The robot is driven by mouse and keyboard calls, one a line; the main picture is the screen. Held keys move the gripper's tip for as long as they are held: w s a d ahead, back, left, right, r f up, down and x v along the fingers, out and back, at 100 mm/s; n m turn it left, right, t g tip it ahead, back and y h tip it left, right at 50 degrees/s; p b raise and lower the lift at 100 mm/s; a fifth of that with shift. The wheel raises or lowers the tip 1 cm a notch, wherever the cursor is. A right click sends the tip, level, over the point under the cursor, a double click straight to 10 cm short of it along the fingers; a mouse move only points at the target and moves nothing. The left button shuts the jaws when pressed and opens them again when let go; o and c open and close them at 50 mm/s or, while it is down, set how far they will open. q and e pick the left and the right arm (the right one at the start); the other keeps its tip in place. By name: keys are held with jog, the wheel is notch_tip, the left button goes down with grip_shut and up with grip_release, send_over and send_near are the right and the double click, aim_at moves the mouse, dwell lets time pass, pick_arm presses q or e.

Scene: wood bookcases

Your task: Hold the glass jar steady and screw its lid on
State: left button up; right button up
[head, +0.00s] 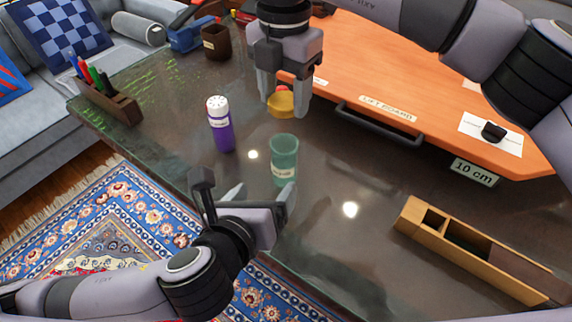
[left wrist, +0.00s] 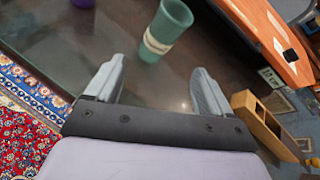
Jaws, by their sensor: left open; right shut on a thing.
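The green glass jar (head: 284,155) stands upright and open on the dark glossy table, with a pale label on its side. It also shows in the left wrist view (left wrist: 166,28), beyond my fingers. My left gripper (head: 262,193) is open and empty, just in front of the jar and apart from it. My right gripper (head: 286,100) points down above and behind the jar. It is shut on the yellow lid (head: 282,104), which is held in the air above the table, clear of the jar.
A purple bottle with a white cap (head: 220,124) stands left of the jar. An orange lift board (head: 400,80) with a dark handle (head: 378,126) lies behind. A wooden box with compartments (head: 470,245) is at the right. A pen holder (head: 108,98) is at the far left.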

aim_at(280, 167)
pick_arm(q)
jog(key=m, duration=0.3)
jog(key=shift+w+r+m+t, duration=0.2)
jog(key=shift+w+m+t, duration=0.1)
jog(key=shift+m+t, duration=0.1)
pick_arm(e)
jog(key=shift+w, duration=0.1)
pick_arm(q)
jog(key=shift+x, duration=6)
jog(key=shift+s+f, duration=0.1)
jog(key=c, duration=1.5)
pick_arm(e)
jog(key=shift+f, duration=2.5)
jog(key=shift+f, duration=0.85)
pick_arm(q)
grip_shut()
pick_arm(e)
jog(key=shift+f, duration=0.6)
